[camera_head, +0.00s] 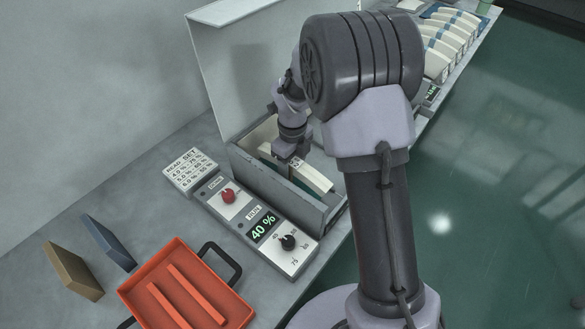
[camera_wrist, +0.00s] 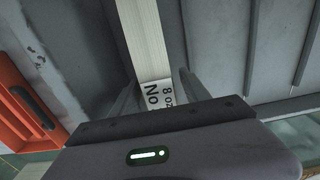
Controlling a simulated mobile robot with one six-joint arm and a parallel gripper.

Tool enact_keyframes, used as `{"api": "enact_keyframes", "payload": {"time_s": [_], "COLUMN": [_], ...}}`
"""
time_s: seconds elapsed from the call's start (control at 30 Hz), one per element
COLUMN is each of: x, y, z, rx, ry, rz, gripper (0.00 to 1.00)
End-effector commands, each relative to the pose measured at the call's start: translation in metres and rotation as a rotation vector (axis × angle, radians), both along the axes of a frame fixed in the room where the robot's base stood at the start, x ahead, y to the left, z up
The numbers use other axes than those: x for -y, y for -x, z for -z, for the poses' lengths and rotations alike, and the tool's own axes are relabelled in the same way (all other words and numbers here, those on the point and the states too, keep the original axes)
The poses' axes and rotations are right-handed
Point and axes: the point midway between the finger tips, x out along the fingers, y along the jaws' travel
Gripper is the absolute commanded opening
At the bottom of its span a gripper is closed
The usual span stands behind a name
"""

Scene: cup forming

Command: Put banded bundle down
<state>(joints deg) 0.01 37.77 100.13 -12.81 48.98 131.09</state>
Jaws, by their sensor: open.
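The banded bundle (camera_head: 314,179) is a long cream stack inside a grey open-topped chamber (camera_head: 270,187), whose tall lid stands raised behind it. In the wrist view the bundle (camera_wrist: 146,45) runs away from me, with a white band (camera_wrist: 157,93) printed "8 oz No".
A control panel (camera_head: 232,236) with red and black knobs and a "40 %" display stands before the chamber, beside a "READ SET" card (camera_head: 190,171). An orange tray (camera_head: 178,256) and two small blocks lie at lower left. Several similar bundles (camera_head: 452,38) stand at upper right.

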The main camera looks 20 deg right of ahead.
Motion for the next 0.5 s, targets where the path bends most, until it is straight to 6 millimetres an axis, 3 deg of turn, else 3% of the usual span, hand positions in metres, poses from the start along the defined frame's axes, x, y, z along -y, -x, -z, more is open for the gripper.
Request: {"api": "enact_keyframes", "payload": {"time_s": [0.03,0.2,0.5], "x": [0.000,0.000,-0.001], "y": [-0.001,-0.001,0.006], "z": [-0.019,-0.069,-0.121], "rx": [0.004,0.004,0.023], "ry": [-0.001,0.001,-0.006], "rz": [0.000,0.000,-0.072], "gripper": [0.54,0.54,0.54]}}
